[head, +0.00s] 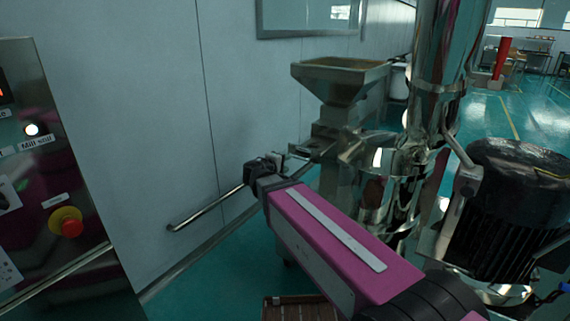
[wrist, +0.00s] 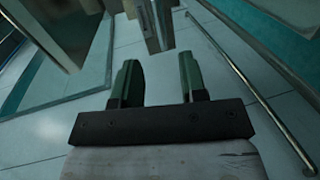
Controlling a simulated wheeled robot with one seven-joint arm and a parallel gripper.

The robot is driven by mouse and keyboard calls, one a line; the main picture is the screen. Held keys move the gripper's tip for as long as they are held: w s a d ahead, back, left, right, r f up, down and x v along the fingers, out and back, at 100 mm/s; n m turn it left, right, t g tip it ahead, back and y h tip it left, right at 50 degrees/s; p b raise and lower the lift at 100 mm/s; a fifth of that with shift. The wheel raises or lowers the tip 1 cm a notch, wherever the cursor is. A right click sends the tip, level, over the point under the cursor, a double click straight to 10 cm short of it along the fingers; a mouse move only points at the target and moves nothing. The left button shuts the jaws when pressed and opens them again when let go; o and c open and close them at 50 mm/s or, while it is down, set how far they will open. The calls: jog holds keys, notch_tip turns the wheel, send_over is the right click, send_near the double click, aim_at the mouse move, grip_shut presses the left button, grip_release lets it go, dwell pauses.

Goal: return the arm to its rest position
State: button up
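My arm reaches from the lower right of the head view toward the middle, its magenta link lying in front of the steel machine. My gripper (wrist: 161,78) shows in the wrist view with its two green fingers apart. Nothing is held between them. In the head view the dark wrist end of the arm is near the grey wall, left of the hopper machine, and the fingers are too small to make out there.
A hopper (head: 340,78) stands behind the arm's end. A polished steel column (head: 435,60) and a dark motor (head: 515,205) are at the right. A control panel (head: 45,180) with a red stop button is at the left. A metal rail (head: 205,207) runs along the wall (head: 130,100).

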jog(key=s+d+f+m+g+y, duration=0.1)
jog(key=s+d+f+m+g, duration=0.25)
jog(key=d+f, duration=0.35)
jog(key=s+d+f+m+g+y, duration=0.2)
jog(key=d+f+g, duration=0.2)
jog(key=d+f, duration=0.3)
jog(key=s+d+f+m+g+y, duration=0.2)
jog(key=s+f+m+g+y, duration=0.3)
jog(key=s+f, duration=0.3)
notch_tip(320, 180, down, 3)
jog(key=shift+s+d+y, duration=0.25)
jog(key=shift+y, duration=0.35)
jog(key=shift+a, duration=0.15)
